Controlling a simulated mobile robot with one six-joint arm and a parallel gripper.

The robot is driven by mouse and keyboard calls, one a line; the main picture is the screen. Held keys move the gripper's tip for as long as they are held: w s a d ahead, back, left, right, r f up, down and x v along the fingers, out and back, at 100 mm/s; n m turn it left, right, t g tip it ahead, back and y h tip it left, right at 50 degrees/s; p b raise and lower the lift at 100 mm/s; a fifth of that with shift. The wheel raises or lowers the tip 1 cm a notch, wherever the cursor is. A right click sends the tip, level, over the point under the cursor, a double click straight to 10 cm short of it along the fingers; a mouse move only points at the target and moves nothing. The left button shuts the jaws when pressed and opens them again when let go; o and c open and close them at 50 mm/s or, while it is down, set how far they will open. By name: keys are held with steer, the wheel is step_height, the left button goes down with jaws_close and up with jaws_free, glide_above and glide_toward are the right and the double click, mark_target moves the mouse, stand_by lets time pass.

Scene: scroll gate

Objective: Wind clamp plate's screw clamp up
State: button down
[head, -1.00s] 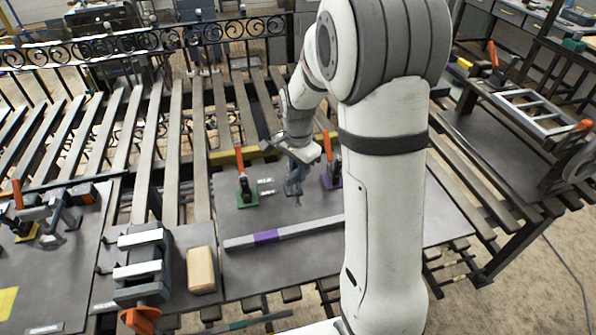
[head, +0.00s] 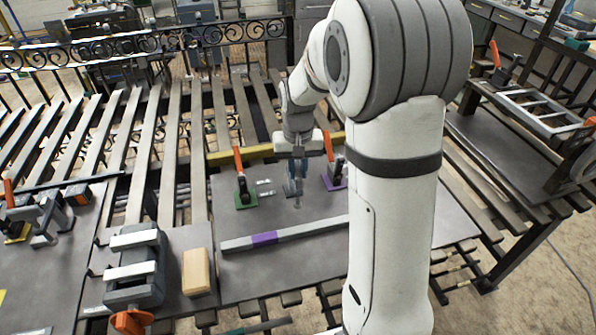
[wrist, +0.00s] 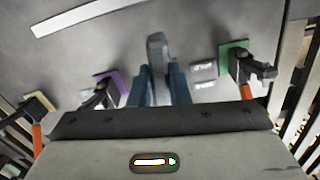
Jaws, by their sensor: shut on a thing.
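The clamp plate (head: 300,215) is a dark flat plate in the middle of the head view. My gripper (head: 294,188) points down at its middle, between a green-based clamp (head: 243,190) and a purple-based clamp (head: 335,172), both with orange handles. In the wrist view my blue fingers (wrist: 163,75) are shut on a grey upright piece (wrist: 157,50), which I take for part of the screw clamp. Its lower part is hidden by the fingers, and its thread cannot be made out. Both coloured-base clamps also show in the wrist view, one on each side.
A grey bar with a purple band (head: 265,239) lies on the front of the plate. A grey vise (head: 135,265) and a tan block (head: 196,272) stand to the left. A yellow bar (head: 240,155) runs behind. The slatted bench (head: 145,150) has open gaps.

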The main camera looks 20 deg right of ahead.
mark_target(298, 169)
steer(key=n+b, duration=0.1)
steer(key=n, duration=0.4)
steer(key=shift+n, duration=0.3)
steer(key=n+b, duration=0.1)
steer(key=n, duration=0.4)
steer(key=shift+n, duration=0.3)
steer(key=n+b, duration=0.1)
steer(key=n, duration=0.4)
steer(key=shift+f, duration=0.1)
steer(key=n, duration=0.5)
steer(key=shift+s, duration=0.1)
steer(key=shift+n, duration=0.4)
steer(key=c, duration=1.4)
jaws_free()
steer(key=shift+o, duration=0.2)
steer(key=shift+r, duration=0.2)
step_height(298, 169, up, 8)
steer(key=shift+f+b, duration=0.25)
steer(key=shift+b, duration=0.2)
